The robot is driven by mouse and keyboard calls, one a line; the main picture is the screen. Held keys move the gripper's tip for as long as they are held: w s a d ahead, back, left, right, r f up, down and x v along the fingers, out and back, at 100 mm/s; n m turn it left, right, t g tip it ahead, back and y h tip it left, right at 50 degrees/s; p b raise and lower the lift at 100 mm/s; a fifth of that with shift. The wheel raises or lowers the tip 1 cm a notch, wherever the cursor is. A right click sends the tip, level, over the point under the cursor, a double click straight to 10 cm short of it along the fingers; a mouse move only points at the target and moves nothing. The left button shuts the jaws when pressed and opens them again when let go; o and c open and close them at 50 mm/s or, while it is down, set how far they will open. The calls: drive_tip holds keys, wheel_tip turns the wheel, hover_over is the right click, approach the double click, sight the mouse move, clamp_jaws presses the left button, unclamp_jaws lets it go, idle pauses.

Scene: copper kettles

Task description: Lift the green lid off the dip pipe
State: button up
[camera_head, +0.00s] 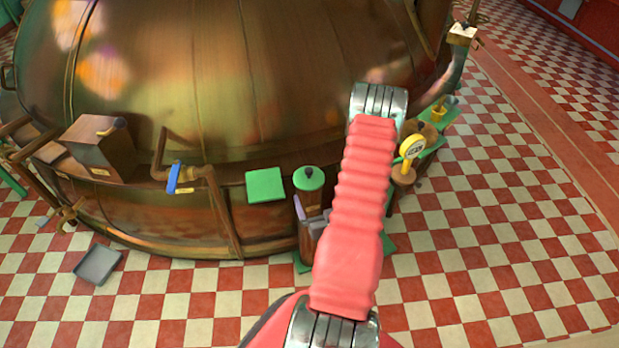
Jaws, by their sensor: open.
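The green lid (308,179) is round with a small dark knob on top. It sits on top of a short upright pipe (311,201), which I take to be the dip pipe, at the near side of the copper kettle (240,80). My red ribbed arm passes just to the right of the lid, between metal joints, and hides part of the kettle's edge.
A flat green square (265,185) lies left of the lid. A blue-handled pipe (174,178) and a brown box (98,148) are further left. A yellow round gauge (412,147) stands right of my arm. A grey tray (97,264) lies on the checkered floor, open at right.

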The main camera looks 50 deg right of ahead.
sight(309, 176)
idle(0.4)
drive_tip(key=x, duration=0.8)
drive_tip(key=shift+w+d, duration=0.15)
drive_tip(key=shift+d, duration=0.05)
drive_tip(key=shift+x, duration=2.6)
drive_tip(key=shift+d, duration=0.1)
drive_tip(key=shift+c, duration=0.6)
drive_tip(key=c, duration=0.9)
